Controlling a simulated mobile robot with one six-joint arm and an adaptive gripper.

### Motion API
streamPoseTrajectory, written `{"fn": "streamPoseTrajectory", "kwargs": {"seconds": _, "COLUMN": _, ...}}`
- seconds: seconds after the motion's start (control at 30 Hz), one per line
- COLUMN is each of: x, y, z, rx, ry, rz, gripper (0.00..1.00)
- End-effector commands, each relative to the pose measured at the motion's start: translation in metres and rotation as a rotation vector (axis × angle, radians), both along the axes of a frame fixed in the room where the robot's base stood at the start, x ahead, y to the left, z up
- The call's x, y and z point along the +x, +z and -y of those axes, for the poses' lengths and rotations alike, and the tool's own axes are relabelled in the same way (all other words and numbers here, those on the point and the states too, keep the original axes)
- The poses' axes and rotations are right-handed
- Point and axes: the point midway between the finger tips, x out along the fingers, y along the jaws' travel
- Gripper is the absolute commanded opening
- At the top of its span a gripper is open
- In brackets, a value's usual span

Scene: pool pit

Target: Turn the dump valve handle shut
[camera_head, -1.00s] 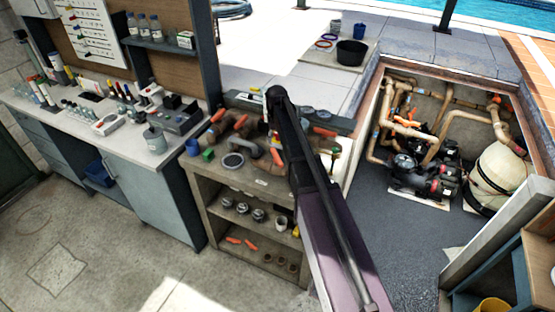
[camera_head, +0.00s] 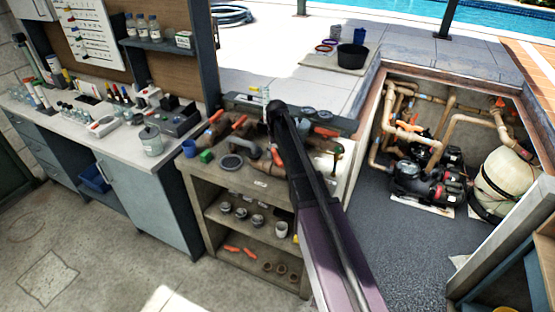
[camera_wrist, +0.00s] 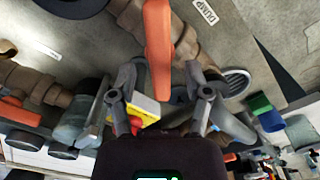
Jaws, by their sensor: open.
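The dump valve's orange handle (camera_wrist: 158,45) shows in the wrist view beside a label reading DUMP (camera_wrist: 204,12). It runs up and down the picture, its lower end just ahead of the gap between my fingertips. My gripper (camera_wrist: 162,80) is open, one finger on each side of the handle's lower end. I cannot tell whether either finger touches it. In the head view my arm hides the gripper and much of the valve.
Other pipes and orange handles (camera_head: 239,122) crowd the bench top (camera_head: 222,180). Pumps and a tank (camera_head: 507,178) stand in the pit at right.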

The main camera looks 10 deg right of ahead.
Motion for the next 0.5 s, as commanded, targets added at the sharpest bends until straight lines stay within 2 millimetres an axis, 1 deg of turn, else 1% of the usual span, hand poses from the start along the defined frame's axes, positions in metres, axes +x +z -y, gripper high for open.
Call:
{"fn": "streamPoseTrajectory", "kwargs": {"seconds": 0.03, "x": 0.0000, "y": -0.0066, "z": 0.0000, "rx": 0.000, "ry": 0.000, "rz": 0.000, "gripper": 0.63}}
{"fn": "streamPoseTrajectory", "kwargs": {"seconds": 0.2, "x": 0.0000, "y": -0.0130, "z": -0.0001, "rx": 0.000, "ry": 0.000, "rz": 0.000, "gripper": 0.63}}
{"fn": "streamPoseTrajectory", "kwargs": {"seconds": 0.5, "x": 0.0000, "y": -0.0150, "z": -0.0002, "rx": 0.000, "ry": 0.000, "rz": 0.000, "gripper": 0.63}}
